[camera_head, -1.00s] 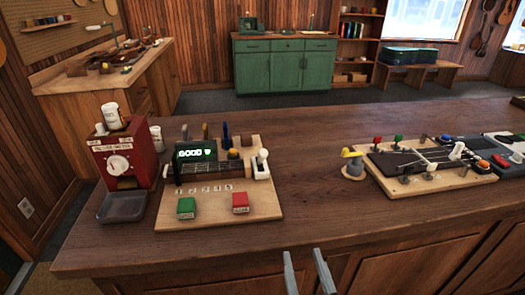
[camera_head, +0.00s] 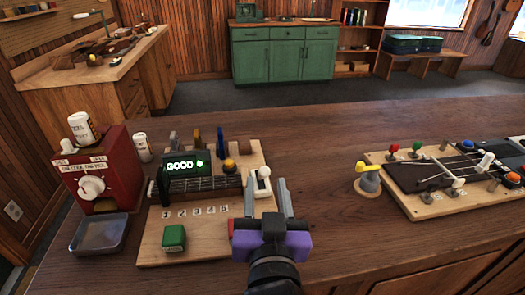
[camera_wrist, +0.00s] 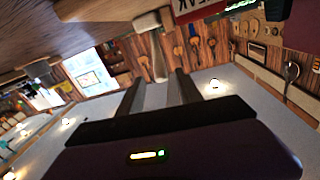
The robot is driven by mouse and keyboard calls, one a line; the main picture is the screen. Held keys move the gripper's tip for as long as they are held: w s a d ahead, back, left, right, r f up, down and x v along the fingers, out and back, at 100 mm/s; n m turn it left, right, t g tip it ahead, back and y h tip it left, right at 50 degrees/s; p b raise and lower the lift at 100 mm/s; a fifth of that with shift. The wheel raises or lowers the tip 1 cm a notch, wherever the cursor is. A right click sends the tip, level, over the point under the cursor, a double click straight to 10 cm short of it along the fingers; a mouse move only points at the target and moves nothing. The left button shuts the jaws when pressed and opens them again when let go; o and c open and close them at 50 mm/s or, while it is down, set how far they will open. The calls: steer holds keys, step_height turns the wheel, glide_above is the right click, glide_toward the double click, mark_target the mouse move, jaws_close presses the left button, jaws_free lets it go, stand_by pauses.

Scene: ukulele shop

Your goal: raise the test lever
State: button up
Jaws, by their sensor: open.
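The test board (camera_head: 190,250) on the counter has a lit "GOOD" display (camera_head: 182,167), a short string section and a white-knobbed lever (camera_head: 264,172) at its right side. The lever stands upright. My gripper (camera_head: 267,190) is open, with its fingers just in front of the lever in the head view. In the wrist view, a pale knobbed post (camera_wrist: 158,62), apparently the lever, shows just beyond and between my open fingertips (camera_wrist: 158,80). I cannot tell whether they touch it. A green block (camera_head: 174,238) sits at the board's front. My gripper mostly hides the red block.
A red machine (camera_head: 106,165) with a dial and a grey tray (camera_head: 99,236) stands left of the board. The counter between is clear.

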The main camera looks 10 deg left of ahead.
steer(key=shift+w+a+r, duration=0.15)
steer(key=shift+w+a, duration=0.05)
steer(key=shift+w, duration=0.6)
steer(key=w, duration=0.4)
steer(key=w+a+p, duration=0.1)
steer(key=w, duration=0.1)
steer(key=shift+w, duration=0.2)
jaws_close()
stand_by(0.6)
